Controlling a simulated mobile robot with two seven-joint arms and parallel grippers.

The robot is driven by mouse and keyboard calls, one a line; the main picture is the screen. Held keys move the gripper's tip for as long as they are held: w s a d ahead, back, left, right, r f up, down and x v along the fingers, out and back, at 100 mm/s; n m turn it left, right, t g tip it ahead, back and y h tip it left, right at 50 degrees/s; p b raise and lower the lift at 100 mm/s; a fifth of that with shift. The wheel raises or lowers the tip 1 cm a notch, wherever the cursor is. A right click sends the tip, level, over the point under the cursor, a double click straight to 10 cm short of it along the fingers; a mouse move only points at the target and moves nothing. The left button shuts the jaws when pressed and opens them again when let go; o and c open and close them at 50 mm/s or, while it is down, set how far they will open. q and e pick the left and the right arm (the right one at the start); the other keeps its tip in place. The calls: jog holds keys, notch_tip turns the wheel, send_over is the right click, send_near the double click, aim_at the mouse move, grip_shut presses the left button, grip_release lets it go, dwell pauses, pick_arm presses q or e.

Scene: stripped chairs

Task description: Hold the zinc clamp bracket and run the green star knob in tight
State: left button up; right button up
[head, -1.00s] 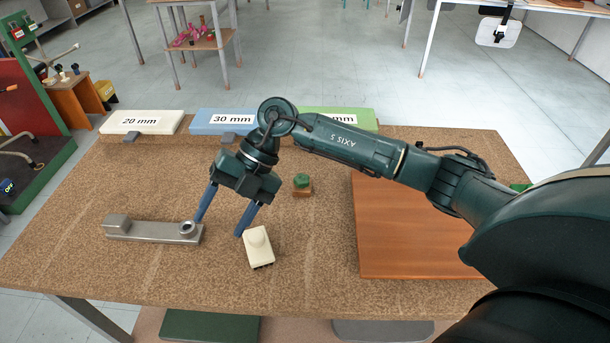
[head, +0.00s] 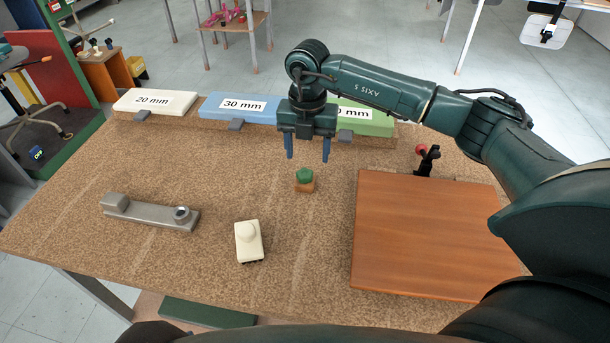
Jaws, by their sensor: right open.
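The zinc clamp bracket (head: 150,212) is a grey metal bar lying on the left of the cork-coloured table. It has a raised block at its left end and a round boss with an opening at its right end. The green star knob (head: 304,174) sits on a small brown block (head: 305,186) near the table's middle. My right gripper (head: 307,158) points down with its two blue fingers apart and empty. Its fingertips appear just above and behind the knob, one on each side in the picture; the exact height is unclear. My left gripper is out of view.
White (head: 155,102), blue (head: 240,107) and green (head: 368,121) labelled blocks line the back edge.

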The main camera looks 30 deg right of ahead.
aim_at(305, 173)
jog(key=shift+w+a+f, duration=0.1)
jog(key=shift+w+f, duration=0.1)
jog(key=shift+f, duration=1.5)
jog(key=shift+w+f, duration=0.2)
jog(key=shift+f, duration=1.5)
jog(key=shift+c, duration=0.6)
jog(key=c, duration=1)
jog(key=shift+o, duration=0.2)
jog(key=shift+r, duration=0.1)
notch_tip(305, 173, up, 10)
jog(key=o, duration=0.4)
grip_shut()
